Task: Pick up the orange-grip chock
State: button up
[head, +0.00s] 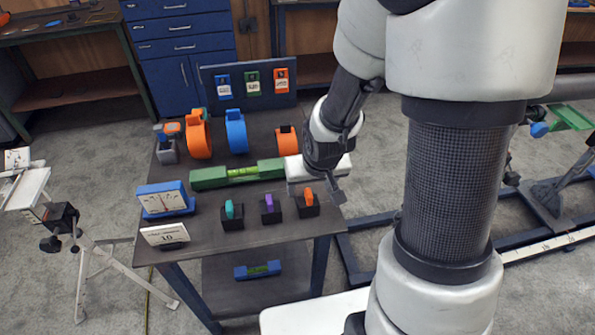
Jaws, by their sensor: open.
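The orange-grip chock (307,204) is a dark block with an orange grip on top. It stands at the front right of the dark table (205,262), at the right end of a row of three chocks. The teal-grip chock (231,215) and the purple-grip chock (270,209) stand to its left. My gripper (334,194) is open and empty, pointing down just right of and slightly above the orange-grip chock in the picture. The fingers are small here, and I cannot tell their exact height over the table.
A green level (208,179) and a white block (293,170) lie behind the chocks. Orange and blue rings (236,131) stand at the back. A blue level (257,270) lies on the lower shelf.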

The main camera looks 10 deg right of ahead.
jog(key=b+x, duration=0.1)
jog(key=x, duration=0.7)
jog(key=shift+w+f, duration=0.2)
jog(key=shift+w, duration=0.1)
jog(key=c, duration=1.3)
